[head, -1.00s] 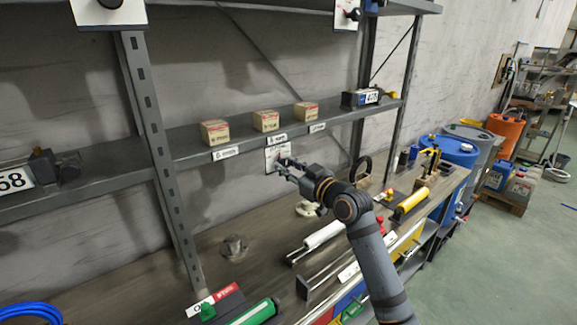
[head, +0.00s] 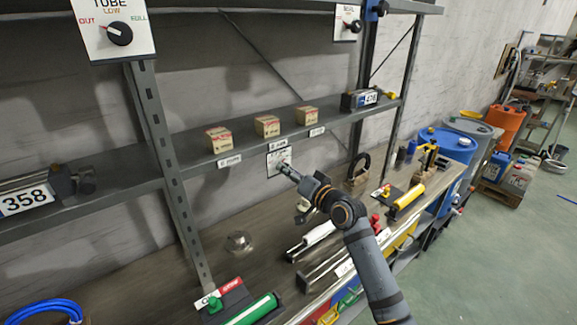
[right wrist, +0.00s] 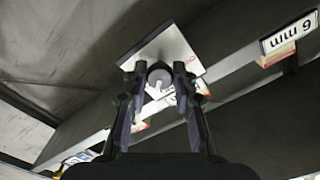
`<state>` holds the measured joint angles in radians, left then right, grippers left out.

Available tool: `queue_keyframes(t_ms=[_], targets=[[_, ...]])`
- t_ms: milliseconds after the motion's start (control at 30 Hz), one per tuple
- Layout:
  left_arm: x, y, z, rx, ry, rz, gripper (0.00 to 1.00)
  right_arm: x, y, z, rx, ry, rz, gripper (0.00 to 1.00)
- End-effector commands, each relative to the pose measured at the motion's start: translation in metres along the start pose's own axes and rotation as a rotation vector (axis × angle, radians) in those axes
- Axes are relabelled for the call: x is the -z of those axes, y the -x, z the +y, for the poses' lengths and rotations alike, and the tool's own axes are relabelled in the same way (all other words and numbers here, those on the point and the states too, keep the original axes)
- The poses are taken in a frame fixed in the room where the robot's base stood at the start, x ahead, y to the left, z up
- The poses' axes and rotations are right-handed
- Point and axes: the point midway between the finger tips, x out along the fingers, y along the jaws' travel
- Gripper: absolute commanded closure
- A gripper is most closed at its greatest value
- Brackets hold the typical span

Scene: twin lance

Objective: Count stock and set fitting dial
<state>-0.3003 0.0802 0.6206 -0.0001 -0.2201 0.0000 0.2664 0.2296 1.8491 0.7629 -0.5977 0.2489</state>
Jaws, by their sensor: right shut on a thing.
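A white dial plate (head: 275,158) hangs below the front edge of the middle shelf, above the workbench. My right gripper (head: 284,166) reaches up to it and covers its knob. In the right wrist view the plate (right wrist: 178,48) shows tilted, and my gripper (right wrist: 158,76) is shut on the dial knob (right wrist: 160,74) between its fingertips. The pointer setting cannot be read. Three cartons stand apart on the shelf: left (head: 218,139), middle (head: 267,126) and right (head: 307,115). My left gripper is out of view.
A tube dial (head: 118,34) is at upper left and another dial (head: 347,25) at upper right. Numbered units stand on the shelf, left (head: 30,197) and right (head: 360,100). The workbench below holds a green cylinder (head: 252,310), a yellow cylinder (head: 410,197) and other tools.

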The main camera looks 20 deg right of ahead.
Motion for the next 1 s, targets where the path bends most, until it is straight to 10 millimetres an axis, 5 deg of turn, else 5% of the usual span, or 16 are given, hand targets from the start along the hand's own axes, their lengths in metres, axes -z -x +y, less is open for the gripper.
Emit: queue_keyframes(t_ms=[867,900,1000], targets=[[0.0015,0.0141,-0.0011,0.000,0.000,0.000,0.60,0.0011,-0.0001,-0.0009,0.002,-0.161,0.003,1.00],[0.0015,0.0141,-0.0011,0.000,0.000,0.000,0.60,0.0011,-0.0001,-0.0009,0.002,-0.161,0.003,0.72],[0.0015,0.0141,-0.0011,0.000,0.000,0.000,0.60,0.0010,-0.0001,-0.0009,0.002,-0.160,0.003,0.58]])
